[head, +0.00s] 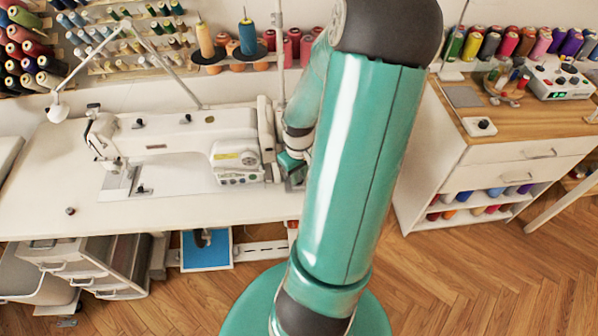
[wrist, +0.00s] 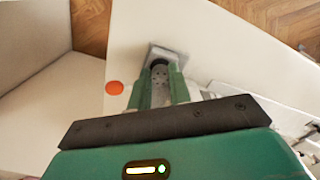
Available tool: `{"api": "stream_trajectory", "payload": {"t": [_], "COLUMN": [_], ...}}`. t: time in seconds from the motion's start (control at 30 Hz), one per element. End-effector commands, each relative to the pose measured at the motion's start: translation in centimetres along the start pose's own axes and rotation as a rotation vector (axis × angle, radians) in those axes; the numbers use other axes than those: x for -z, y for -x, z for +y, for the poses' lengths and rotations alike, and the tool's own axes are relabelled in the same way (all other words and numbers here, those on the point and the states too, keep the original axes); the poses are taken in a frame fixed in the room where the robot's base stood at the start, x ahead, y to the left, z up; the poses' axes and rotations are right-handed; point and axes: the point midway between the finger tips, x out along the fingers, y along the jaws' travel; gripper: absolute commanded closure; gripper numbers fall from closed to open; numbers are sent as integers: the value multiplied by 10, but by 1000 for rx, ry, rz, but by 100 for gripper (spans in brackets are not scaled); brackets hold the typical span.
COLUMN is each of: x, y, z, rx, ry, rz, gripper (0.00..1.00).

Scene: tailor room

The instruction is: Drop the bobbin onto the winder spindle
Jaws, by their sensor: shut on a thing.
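My gripper (wrist: 158,92) is shut on the bobbin (wrist: 159,84), a small grey piece with holes between the two green fingertips in the wrist view. Just past the fingertips is a grey block (wrist: 180,57) with a dark round part, on the white table; it appears to be the winder. The spindle itself is hidden, and I cannot tell whether the bobbin touches it. In the head view my gripper (head: 290,164) is at the right end of the white sewing machine (head: 185,142), mostly hidden by my arm.
An orange-red disc (wrist: 114,88) lies on the table left of my fingers. A wooden-topped cabinet (head: 525,115) stands to the right. Thread racks line the wall.

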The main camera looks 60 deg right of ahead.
Motion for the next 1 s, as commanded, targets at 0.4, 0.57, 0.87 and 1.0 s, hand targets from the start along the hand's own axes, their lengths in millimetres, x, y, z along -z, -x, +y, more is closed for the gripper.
{"api": "stream_trajectory", "payload": {"t": [0.4,0.57,0.87,1.0], "x": [0,0,0,0], "y": [-1,-1,9,30], "z": [0,0,1,1], "rx": [0,0,-2,-5], "ry": [0,0,-2,-3], "rz": [0,0,0,3], "gripper": [59,55,55,55]}}
